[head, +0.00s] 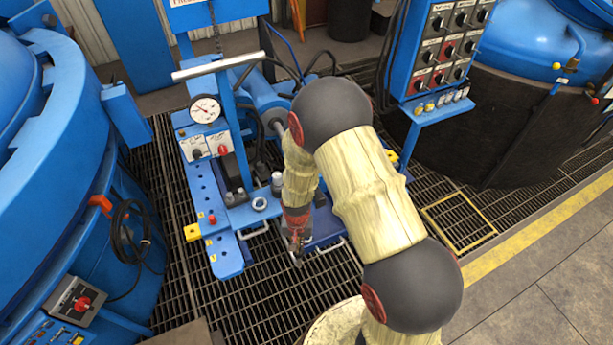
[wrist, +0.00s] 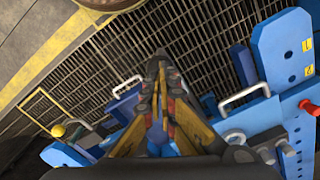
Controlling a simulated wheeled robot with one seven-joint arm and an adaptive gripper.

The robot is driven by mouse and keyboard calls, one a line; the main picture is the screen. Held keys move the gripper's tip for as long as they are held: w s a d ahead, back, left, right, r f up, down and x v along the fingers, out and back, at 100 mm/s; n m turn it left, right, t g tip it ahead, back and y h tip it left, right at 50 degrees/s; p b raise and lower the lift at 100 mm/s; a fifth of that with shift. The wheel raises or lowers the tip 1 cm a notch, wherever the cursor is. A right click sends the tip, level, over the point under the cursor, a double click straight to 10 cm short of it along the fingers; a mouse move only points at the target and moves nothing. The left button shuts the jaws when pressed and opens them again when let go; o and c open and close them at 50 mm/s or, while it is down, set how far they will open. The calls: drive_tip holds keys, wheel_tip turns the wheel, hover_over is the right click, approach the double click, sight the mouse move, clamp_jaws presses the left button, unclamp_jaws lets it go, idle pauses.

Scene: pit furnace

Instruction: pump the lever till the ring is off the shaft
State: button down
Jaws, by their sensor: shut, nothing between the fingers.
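A blue puller bench (head: 228,262) stands on the floor grating, with a round white pressure gauge (head: 205,109) on its panel. A grey shaft end (head: 277,122) shows beside its blue cylinder (head: 262,97), partly behind my arm. I cannot make out the ring on the shaft; my arm covers that area. I cannot tell the pump lever for certain; a dark upright part (head: 238,166) stands beside the gauge panel. My gripper (head: 298,250) is shut and empty, pointing down above the bench's front right part. In the wrist view its fingertips (wrist: 161,62) are together over grating.
A small metal ring-shaped part (head: 260,203) lies on the bench. A white handle bar (head: 220,66) crosses above it. Blue furnace vessels stand left (head: 60,190) and right (head: 530,45). A switch panel (head: 440,50) stands behind my arm. Open grating (head: 240,310) lies in front.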

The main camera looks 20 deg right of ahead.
drive_tip(key=shift+f+b, duration=0.4)
drive_tip(key=shift+f, duration=0.45)
wheel_tip(320, 180, down, 10)
drive_tip(key=s+b, duration=0.3)
drive_tip(key=b, duration=0.3)
drive_tip(key=w+r+p, duration=0.1)
drive_tip(key=r+p, duration=0.1)
drive_tip(key=r, duration=0.1)
drive_tip(key=w+r+p, duration=0.1)
drive_tip(key=r+p, duration=0.2)
drive_tip(key=r, duration=0.1)
drive_tip(key=w+r+p, duration=0.1)
drive_tip(key=r+p, duration=0.2)
drive_tip(key=r, duration=0.1)
drive_tip(key=shift+f, duration=0.2)
drive_tip(key=shift+r, duration=0.1)
wheel_tip(320, 180, up, 5)
drive_tip(key=p, duration=0.3)
drive_tip(key=shift+p, duration=0.35)
